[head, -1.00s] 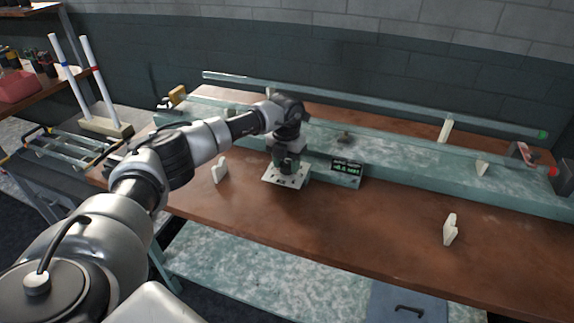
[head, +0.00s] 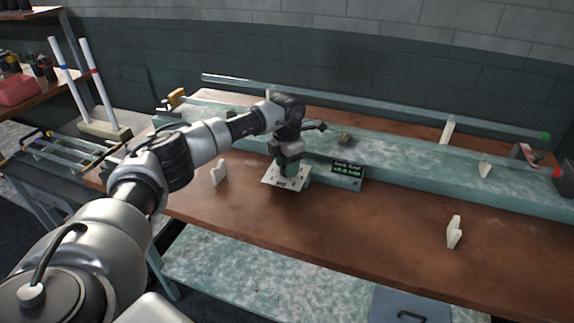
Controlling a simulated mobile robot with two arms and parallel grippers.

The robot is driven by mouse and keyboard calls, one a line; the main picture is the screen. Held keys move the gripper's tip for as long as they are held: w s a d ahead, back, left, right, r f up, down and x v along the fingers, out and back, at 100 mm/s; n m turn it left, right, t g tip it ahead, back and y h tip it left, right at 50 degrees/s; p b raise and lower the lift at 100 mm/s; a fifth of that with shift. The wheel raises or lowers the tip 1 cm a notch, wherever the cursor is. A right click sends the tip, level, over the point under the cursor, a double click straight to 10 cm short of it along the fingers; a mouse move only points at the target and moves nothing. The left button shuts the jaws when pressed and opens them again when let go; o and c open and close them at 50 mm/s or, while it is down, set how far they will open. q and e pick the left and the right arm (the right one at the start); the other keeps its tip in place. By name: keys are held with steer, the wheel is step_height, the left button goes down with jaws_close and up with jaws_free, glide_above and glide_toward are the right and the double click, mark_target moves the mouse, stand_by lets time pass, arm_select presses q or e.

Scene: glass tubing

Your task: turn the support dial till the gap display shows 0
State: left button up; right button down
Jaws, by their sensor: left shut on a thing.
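The support dial (head: 290,170) is a small green knob on a pale plate (head: 272,181) at the front of the teal bench rail. My left gripper (head: 287,164) points down over it and is shut on it; the fingers and wrist hide part of the dial. The gap display (head: 348,169) is a small dark panel with green characters, just right of the dial. Its digits are too small to read. My right gripper is not in view.
A long glass tube (head: 370,103) lies along the back, with a green end at right. White V-shaped rests (head: 219,172) and (head: 454,232) stand on the brown bench top (head: 340,220). The front of the bench is mostly clear.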

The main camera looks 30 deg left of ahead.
arm_select(q)
steer(key=shift+w+r, duration=0.1)
steer(key=shift+r, duration=0.1)
steer(key=o, duration=0.9)
steer(key=shift+f, duration=0.1)
step_height(320, 180, up, 11)
steer(key=shift+a+f+b, duration=0.1)
steer(key=shift+a+b, duration=0.05)
steer(key=shift+b, duration=0.45)
